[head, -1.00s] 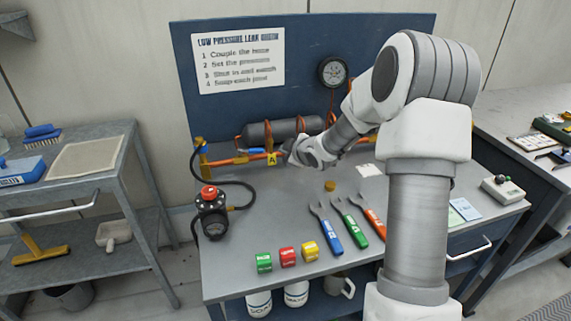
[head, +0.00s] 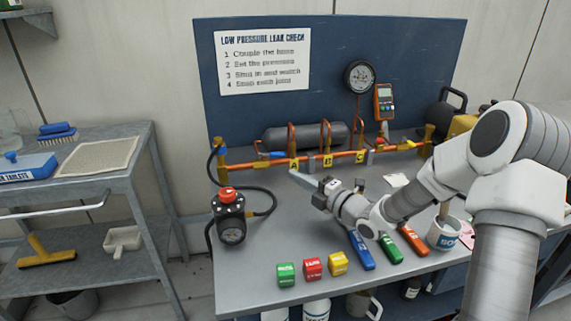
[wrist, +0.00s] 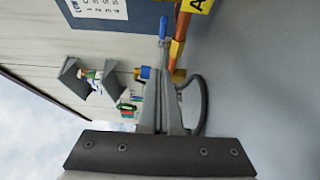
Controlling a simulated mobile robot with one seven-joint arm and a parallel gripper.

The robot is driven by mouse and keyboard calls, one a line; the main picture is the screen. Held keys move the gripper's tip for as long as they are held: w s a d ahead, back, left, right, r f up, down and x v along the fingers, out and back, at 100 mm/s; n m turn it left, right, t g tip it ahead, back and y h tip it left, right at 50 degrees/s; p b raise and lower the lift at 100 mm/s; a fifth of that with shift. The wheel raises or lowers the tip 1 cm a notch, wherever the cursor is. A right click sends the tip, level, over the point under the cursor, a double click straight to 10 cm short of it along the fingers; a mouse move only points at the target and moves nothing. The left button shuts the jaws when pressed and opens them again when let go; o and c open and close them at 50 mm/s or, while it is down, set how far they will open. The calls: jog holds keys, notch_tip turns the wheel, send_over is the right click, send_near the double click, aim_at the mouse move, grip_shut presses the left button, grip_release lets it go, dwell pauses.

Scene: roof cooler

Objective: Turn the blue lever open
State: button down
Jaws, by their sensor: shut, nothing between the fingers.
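The blue lever (head: 277,154) sits on the copper pipe (head: 250,163) near its left end, left of the yellow A tag (head: 294,164). It lies roughly along the pipe. In the wrist view the blue lever (wrist: 163,27) appears just beyond my fingertips; I cannot tell whether they touch it. My gripper (head: 296,175) is in front of the pipe, just below the A tag in the head view, with its fingers pointing left. In the wrist view my gripper (wrist: 162,62) has its fingers together and empty.
The gauge regulator with a red knob (head: 229,215) and its black hose stand left on the bench. Red, green and yellow blocks (head: 313,268) and several coloured-handled tools (head: 388,248) lie in front. The blue back panel (head: 400,60) rises behind the pipe.

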aim_at(281, 156)
jog(key=x, duration=0.6)
jog(key=shift+b, duration=0.4)
jog(key=shift+w+d, duration=0.2)
jog(key=shift+w, duration=1.65)
jog(key=shift+b, duration=0.35)
jog(key=shift+w+d+f+b, duration=0.15)
jog(key=shift+w+f+b, duration=0.1)
jog(key=shift+w+b, duration=0.5)
jog(key=shift+w+d+r+b, duration=0.1)
jog(key=shift+b, duration=0.5)
jog(key=shift+r, duration=0.1)
jog(key=shift+d+r, duration=0.1)
